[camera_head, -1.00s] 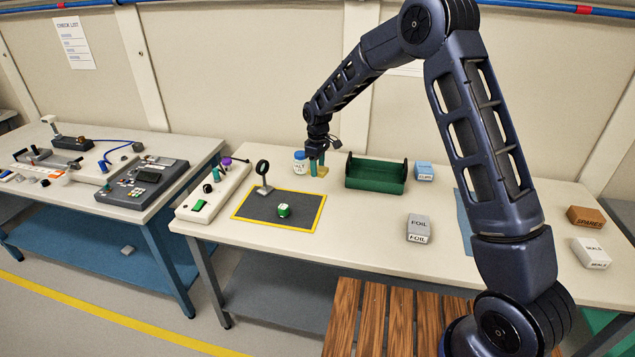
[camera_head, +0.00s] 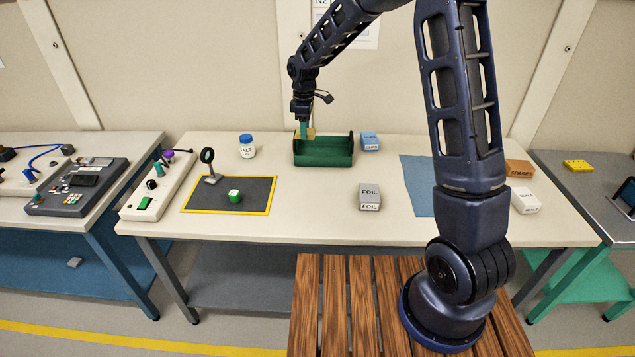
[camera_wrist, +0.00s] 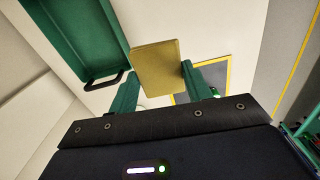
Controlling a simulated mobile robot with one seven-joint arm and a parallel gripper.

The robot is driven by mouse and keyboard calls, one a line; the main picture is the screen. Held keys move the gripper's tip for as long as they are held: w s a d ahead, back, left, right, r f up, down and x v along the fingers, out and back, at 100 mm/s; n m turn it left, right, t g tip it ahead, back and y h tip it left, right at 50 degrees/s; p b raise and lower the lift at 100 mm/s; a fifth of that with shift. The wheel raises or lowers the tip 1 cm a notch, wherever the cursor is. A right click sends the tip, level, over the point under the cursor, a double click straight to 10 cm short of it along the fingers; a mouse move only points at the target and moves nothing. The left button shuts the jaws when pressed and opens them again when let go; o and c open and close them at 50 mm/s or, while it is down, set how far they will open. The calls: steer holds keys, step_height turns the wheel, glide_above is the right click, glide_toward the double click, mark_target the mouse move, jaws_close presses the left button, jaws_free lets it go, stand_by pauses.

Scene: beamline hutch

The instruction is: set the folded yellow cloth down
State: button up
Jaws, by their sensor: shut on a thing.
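The folded yellow cloth (camera_wrist: 157,66) is a flat tan-yellow rectangle in the wrist view. My gripper (camera_wrist: 160,88) is shut on it, with a green finger at each side. In the head view my gripper (camera_head: 304,136) and the small visible part of the cloth (camera_head: 311,132) overlap the back left of the green tray (camera_head: 323,158). In the wrist view the cloth is apart from the tray (camera_wrist: 82,68), to the right of its handle. The cloth appears raised above the table.
A white jar with a blue lid (camera_head: 247,147) stands left of the tray. A blue box (camera_head: 370,141) is right of it, and a grey FOIL box (camera_head: 370,195) in front. A yellow-edged dark mat (camera_head: 215,198) holds a magnifier and small green-white object.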

glide_above(319, 183)
steer(key=shift+n, duration=0.3)
step_height(319, 183, down, 20)
steer(key=shift+f, duration=0.1)
stand_by(0.3)
steer(key=shift+d+f, duration=0.1)
steer(key=shift+f, duration=0.05)
steer(key=o, duration=0.9)
steer(key=shift+o, duration=0.2)
